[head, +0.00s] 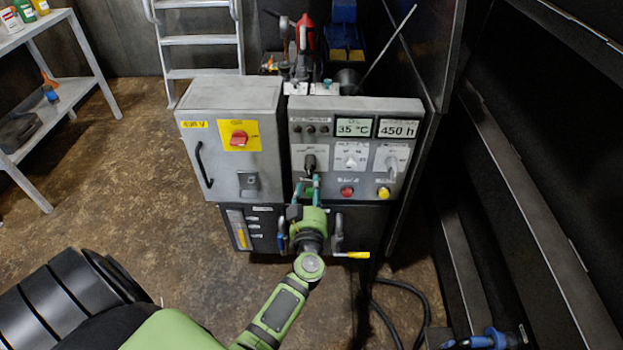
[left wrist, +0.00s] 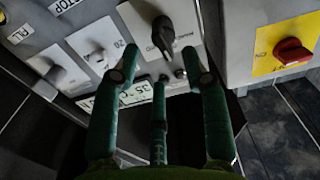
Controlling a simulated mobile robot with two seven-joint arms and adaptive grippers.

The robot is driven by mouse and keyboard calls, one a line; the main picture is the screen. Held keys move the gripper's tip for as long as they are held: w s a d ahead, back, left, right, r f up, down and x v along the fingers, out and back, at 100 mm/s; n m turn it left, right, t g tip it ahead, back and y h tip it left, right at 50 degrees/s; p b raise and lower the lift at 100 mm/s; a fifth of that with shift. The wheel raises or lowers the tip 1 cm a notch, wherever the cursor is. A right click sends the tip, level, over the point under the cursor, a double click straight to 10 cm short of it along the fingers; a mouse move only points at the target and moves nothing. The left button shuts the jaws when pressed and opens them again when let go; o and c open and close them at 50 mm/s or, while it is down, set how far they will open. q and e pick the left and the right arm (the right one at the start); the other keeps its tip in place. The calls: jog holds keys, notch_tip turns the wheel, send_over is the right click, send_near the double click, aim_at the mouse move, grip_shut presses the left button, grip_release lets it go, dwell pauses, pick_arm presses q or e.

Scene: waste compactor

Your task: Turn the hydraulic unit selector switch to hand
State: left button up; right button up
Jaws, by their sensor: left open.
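A black selector switch (head: 310,162) sits on a light plate at the left of the grey control panel (head: 296,112). Its handle stands roughly upright. It also shows in the left wrist view (left wrist: 162,32), which is turned over. Its label is too blurred to read in either view. My left gripper (head: 308,187) is just below and in front of this switch, with fingers spread. In the left wrist view, the handle lies between and beyond the open fingertips (left wrist: 166,62), and contact cannot be told. My right gripper is not in view.
A white selector (head: 351,160) and a grey one (head: 391,164) are to the right. Below are a red button (head: 347,191) and a yellow button (head: 383,192). A red rotary switch (head: 239,138) is on the left cabinet. A yellow-handled lever (head: 355,255) sticks out lower down.

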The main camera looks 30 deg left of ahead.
aim_at(311, 176)
pick_arm(q)
jog(key=b+x, duration=0.1)
jog(key=x, duration=0.5)
jog(key=shift+w+a, duration=0.1)
jog(key=shift+w, duration=0.15)
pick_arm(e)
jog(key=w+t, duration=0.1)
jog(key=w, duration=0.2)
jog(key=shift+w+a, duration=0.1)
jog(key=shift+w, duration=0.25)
